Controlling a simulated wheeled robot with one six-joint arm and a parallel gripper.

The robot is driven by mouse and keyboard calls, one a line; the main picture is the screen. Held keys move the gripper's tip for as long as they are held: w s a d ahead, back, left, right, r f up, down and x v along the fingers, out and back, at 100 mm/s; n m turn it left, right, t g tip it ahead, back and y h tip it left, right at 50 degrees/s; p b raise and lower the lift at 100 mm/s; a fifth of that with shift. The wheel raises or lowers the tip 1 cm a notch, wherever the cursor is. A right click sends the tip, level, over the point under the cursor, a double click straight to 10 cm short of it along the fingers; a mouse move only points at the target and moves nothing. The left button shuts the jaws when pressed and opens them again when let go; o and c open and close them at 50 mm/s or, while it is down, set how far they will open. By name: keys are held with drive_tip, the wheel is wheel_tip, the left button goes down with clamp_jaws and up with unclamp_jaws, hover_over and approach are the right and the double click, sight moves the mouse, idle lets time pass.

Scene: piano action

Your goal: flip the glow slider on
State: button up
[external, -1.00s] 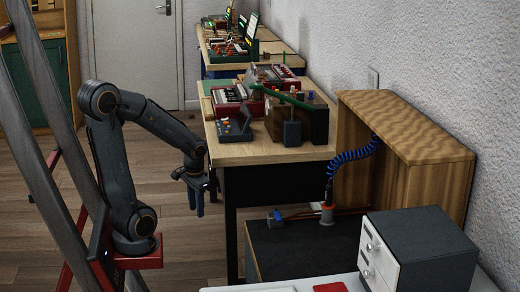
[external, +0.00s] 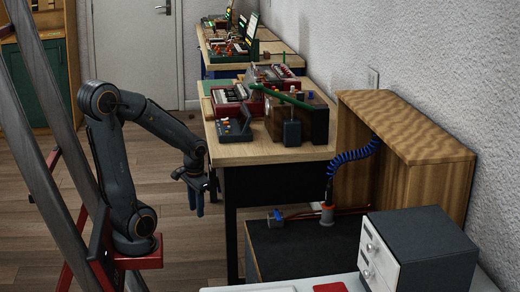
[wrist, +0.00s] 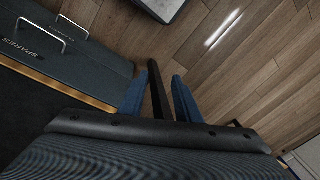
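My gripper (external: 196,199) hangs downward in front of the near end of the wooden desk (external: 240,153), below the level of its top. In the wrist view my gripper (wrist: 159,95) shows two blue fingers set apart, with a dark bar seen between them and nothing clearly held. A small dark control box (external: 234,130) with coloured parts lies on the desk near its left edge, above and right of my gripper. I cannot tell whether the glow slider is on it; no slider is clear at this size.
A red-framed device (external: 232,97) and a dark box with a green bar (external: 298,118) share the desk top. In the wrist view a drawer front marked SPARES (wrist: 70,50) is at left. A red stepladder (external: 62,150) stands at left.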

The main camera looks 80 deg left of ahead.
drive_tip(key=shift+d+r+p, duration=0.1)
drive_tip(key=shift+r+p, duration=0.2)
drive_tip(key=shift+p, duration=0.05)
clamp_jaws()
drive_tip(key=w+d+r+t+h+p, duration=0.15)
drive_tip(key=d+r+p, duration=0.25)
drive_tip(key=r+p, duration=0.75)
drive_tip(key=w+d+r+p, duration=0.35)
drive_tip(key=r+p, duration=0.55)
drive_tip(key=p, duration=0.5)
drive_tip(key=w+d+r+t+p, duration=0.15)
drive_tip(key=d+r+p, duration=0.35)
drive_tip(key=r+p, duration=0.7)
drive_tip(key=w+a+f+n+p, duration=0.1)
drive_tip(key=w+a+n+p, duration=0.2)
drive_tip(key=a+n, duration=1.4)
drive_tip(key=s+a+n, duration=0.3)
drive_tip(key=a+n, duration=0.3)
drive_tip(key=a, duration=0.5)
drive_tip(key=s+a+f+n+t, duration=0.1)
drive_tip(key=s+a+n, duration=0.2)
drive_tip(key=a+n, duration=0.4)
drive_tip(key=a, duration=0.4)
drive_tip(key=shift+f, duration=0.3)
